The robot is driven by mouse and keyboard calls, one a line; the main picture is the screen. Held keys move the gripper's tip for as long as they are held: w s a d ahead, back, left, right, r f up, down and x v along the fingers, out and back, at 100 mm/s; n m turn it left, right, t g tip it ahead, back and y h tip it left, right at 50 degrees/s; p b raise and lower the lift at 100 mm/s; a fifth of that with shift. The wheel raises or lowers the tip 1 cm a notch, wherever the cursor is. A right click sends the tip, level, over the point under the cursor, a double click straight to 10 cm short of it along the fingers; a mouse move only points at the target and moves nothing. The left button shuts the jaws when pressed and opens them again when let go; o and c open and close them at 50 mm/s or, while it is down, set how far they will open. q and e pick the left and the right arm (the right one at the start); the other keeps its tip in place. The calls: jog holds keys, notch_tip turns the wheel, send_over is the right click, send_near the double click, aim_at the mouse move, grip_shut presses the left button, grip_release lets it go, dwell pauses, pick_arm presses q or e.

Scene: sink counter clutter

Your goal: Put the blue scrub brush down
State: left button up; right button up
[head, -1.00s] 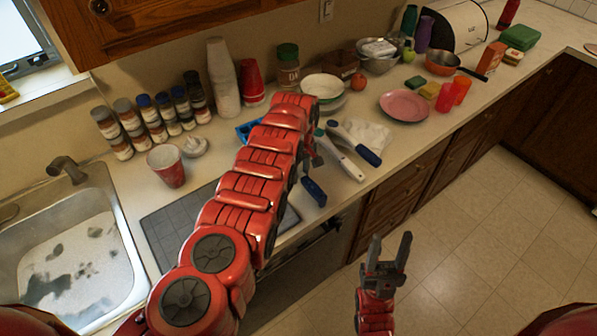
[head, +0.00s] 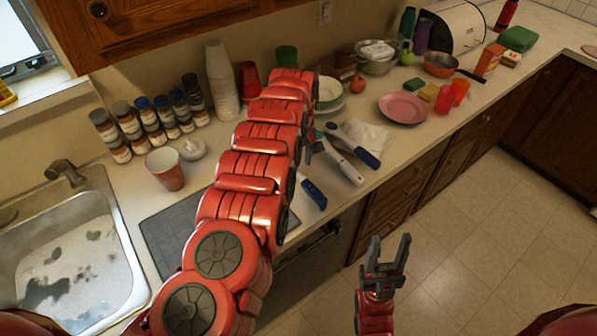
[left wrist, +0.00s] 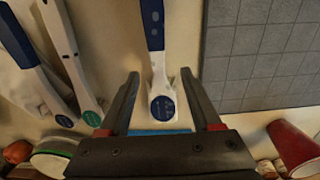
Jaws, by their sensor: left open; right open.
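The blue scrub brush (left wrist: 153,28) has a dark blue handle and a white end with a blue disc. In the left wrist view it lies on the counter beside the grey mat. My left gripper (left wrist: 160,76) is open, one finger on each side of the brush's white end, with gaps between. In the head view the brush's blue handle (head: 313,194) points toward the counter's front edge; my left arm hides most of its rest. My right gripper (head: 388,256) is open and empty, in front of the counter above the floor.
A blue-and-white brush (head: 362,152) and a white brush with a green disc (left wrist: 68,48) lie beside it on the counter. The grey mat (head: 170,232) lies toward the sink (head: 122,275). A white-and-red cup (head: 165,169) and spice jars stand behind. A pink plate (head: 403,108) is farther right.

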aim_at(299, 176)
pick_arm(q)
notch_tip(299, 176, up, 6)
jog(key=shift+f+b, duration=0.1)
jog(key=shift+b, duration=0.8)
